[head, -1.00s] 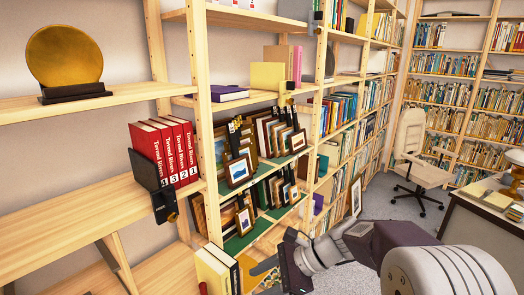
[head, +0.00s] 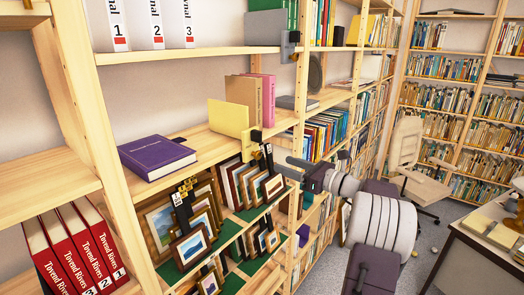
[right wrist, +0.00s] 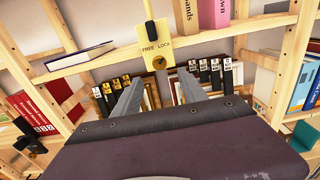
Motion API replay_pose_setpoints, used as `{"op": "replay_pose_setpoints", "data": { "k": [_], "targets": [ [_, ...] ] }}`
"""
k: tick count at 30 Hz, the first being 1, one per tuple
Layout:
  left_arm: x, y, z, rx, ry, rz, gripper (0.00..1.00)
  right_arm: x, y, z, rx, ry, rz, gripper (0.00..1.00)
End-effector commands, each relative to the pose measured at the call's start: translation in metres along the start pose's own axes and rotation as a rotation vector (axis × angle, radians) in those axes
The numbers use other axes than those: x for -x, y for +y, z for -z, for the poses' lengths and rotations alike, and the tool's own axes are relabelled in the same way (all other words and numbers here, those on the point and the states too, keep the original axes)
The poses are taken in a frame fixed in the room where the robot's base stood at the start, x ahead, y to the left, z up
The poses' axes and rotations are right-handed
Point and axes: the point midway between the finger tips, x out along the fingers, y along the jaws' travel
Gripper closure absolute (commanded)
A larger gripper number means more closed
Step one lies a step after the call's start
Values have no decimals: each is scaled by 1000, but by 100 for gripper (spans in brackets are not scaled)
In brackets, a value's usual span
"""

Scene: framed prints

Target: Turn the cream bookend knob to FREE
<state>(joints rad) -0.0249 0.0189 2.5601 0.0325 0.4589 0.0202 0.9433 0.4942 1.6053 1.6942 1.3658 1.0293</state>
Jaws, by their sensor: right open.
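The cream bookend (head: 229,118) stands on the middle shelf against a tan book and a pink book. Its front plate hangs at the shelf edge, and in the right wrist view this cream plate (right wrist: 152,40) reads FREE on the left and LOCK on the right. A small brass knob (right wrist: 159,63) sits below the words; I cannot tell which word it points to. My right gripper (head: 288,162) is open and empty, just below and right of the plate. In the right wrist view its two fingers (right wrist: 158,88) point toward the knob, apart from it. My left gripper is out of view.
A purple book (head: 156,157) lies on the same shelf to the left. Framed prints (head: 190,245) fill green-lined racks below, close under my gripper. A grey bookend (head: 288,47) stands above. Red volumes (head: 75,250) are at the lower left.

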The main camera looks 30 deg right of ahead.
Motion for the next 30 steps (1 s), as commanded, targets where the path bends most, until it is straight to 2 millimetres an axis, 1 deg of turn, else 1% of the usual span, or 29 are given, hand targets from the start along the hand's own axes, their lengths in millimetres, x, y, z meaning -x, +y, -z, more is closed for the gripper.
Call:
{"op": "replay_pose_setpoints", "data": {
  "k": [2,4,9,12,15,19,25,26,27,29,30],
  "targets": [
    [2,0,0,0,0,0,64,-5,1,0,-1,0,-4,50],
    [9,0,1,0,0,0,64,-15,1,-2,-3,1,-4,50],
    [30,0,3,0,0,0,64,-52,3,-4,-3,3,-7,50],
    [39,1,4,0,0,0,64,-71,2,-3,-2,2,-6,50],
    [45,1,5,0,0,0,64,-84,2,-2,-1,2,-5,50],
    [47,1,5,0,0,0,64,-92,2,1,-1,1,-4,50],
    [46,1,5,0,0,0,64,-92,2,2,0,1,-3,50],
    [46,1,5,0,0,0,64,-92,2,2,0,1,-3,53],
    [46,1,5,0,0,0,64,-92,2,2,0,1,-3,64],
    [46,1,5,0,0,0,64,-92,2,2,0,1,-3,81],
    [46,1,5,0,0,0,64,-92,2,2,0,1,-3,92]
  ]
}}
